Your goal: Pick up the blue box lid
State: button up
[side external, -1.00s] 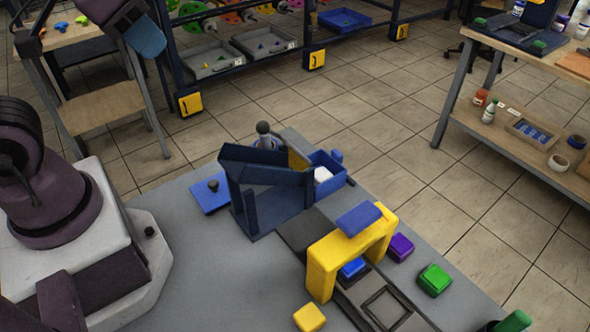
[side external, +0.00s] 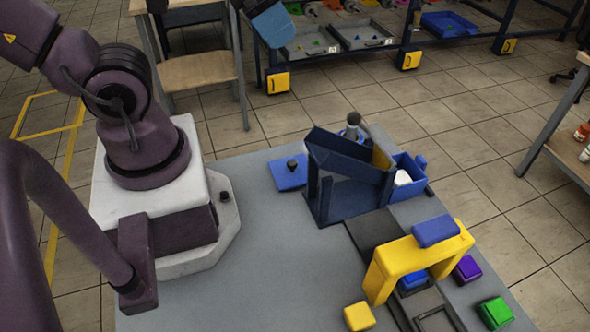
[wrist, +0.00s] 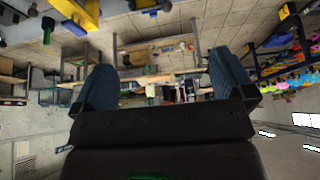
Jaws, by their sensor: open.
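The blue box lid (side external: 288,174) is a flat blue square with a dark knob on top. It lies on the grey table, left of the dark blue chute stand, in the side external view. The open blue box (side external: 410,178) stands right of that stand with something white in it. My gripper (wrist: 160,80) shows in the wrist view with its two blue fingers wide apart and nothing between them. The wrist view is upside down and faces the room. I cannot make out the lid there.
The dark blue chute stand (side external: 345,190) rises close to the lid's right. A yellow arch (side external: 408,262) with a blue top block stands over a dark track. Yellow (side external: 358,316), purple (side external: 467,268) and green (side external: 495,312) blocks lie around it.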

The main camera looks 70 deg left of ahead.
jog(key=w+a+f+m+g+y, duration=0.1)
jog(key=w+a+f+m+y, duration=0.1)
jog(key=w+a+f+m, duration=0.3)
jog(key=w+a+f+m+g+y, duration=0.1)
jog(key=w+a+f+y, duration=0.1)
jog(key=w+f, duration=0.35)
jog(key=m+g+h, duration=0.4)
jog(key=m, duration=0.8)
send_near(291, 162)
notch_tip(291, 162, down, 5)
jog(key=shift+f, duration=0.25)
jog(key=shift+s+d+f, duration=0.1)
jog(key=shift+f, duration=2.75)
